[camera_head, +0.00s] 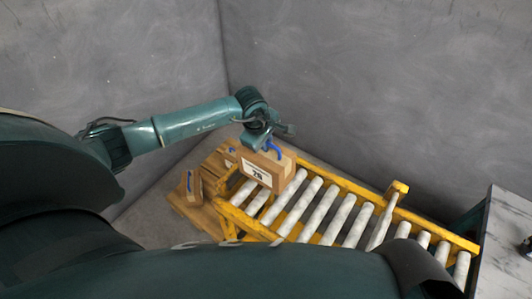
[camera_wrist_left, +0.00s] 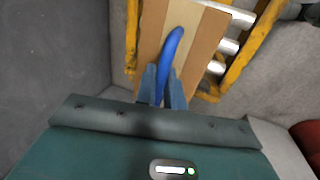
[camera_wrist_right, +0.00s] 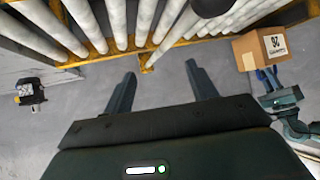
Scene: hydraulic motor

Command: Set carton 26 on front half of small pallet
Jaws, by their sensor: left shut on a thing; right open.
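The carton (camera_head: 262,172) is a brown box with a white label, read as 26, and a blue handle on top. It shows at the left end of the roller conveyor. My left gripper (camera_head: 267,143) is shut on the blue handle (camera_wrist_left: 172,48). I cannot tell whether the carton touches the rollers. The carton (camera_wrist_right: 258,50) also shows in the right wrist view. The wooden small pallet (camera_head: 204,218) is on the floor left of the conveyor, partly hidden. My right gripper (camera_wrist_right: 160,80) is open and empty, with bare floor between its fingers.
Another carton (camera_head: 190,183) with a blue mark stands on the pallet's left part. The yellow conveyor (camera_head: 340,205) with white rollers fills the middle right. Grey walls stand behind. A marble-topped table (camera_head: 505,240) is at the right edge. A small dark device (camera_wrist_right: 28,93) shows at left.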

